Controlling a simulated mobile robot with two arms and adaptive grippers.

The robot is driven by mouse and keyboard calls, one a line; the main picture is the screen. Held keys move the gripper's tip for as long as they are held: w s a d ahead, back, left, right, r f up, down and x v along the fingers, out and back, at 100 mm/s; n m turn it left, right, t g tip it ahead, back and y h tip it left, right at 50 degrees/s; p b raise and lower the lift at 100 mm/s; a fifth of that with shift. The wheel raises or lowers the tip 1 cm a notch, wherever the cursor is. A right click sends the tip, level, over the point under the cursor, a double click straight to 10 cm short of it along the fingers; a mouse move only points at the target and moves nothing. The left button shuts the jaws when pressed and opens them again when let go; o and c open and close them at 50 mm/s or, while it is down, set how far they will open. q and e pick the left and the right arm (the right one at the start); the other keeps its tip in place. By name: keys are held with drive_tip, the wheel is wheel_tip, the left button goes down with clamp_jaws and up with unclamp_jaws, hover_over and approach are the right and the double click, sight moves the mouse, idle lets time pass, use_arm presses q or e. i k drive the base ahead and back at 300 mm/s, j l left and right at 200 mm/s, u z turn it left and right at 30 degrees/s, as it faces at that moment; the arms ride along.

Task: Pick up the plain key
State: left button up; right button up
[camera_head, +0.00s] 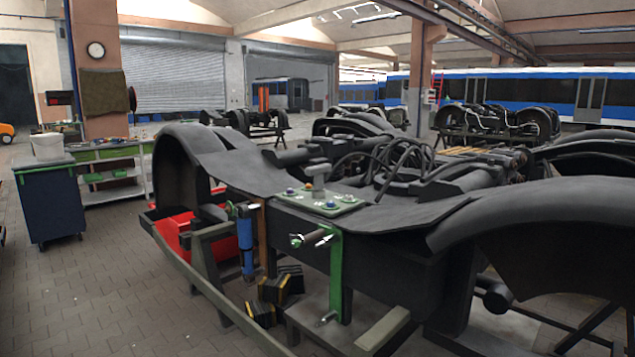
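No thing that I can surely name as the plain key shows. A pale green plate (322,203) lies on top of the dark bogie (365,262) in the middle, with several small blue and red knob-like pieces on it. A grey upright piece with a wider top (318,173) stands at the plate's back edge; I cannot tell whether it is a key. A metal rod-like part (313,239) sticks out at the green bracket (336,275) on the bogie's front. Neither of my grippers is in view.
A red bin (174,230) and a blue cylinder (246,246) are at the bogie's left end. Black and yellow blocks (275,291) sit low in front. Paved floor (110,280) is clear between.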

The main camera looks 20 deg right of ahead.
sight(319, 190)
drive_tip(key=i+j+z, duration=0.15)
drive_tip(key=i+j, duration=0.25)
drive_tip(key=i, duration=0.2)
drive_tip(key=i+j+z, duration=0.15)
drive_tip(key=i+j, duration=0.35)
drive_tip(key=i, duration=0.1)
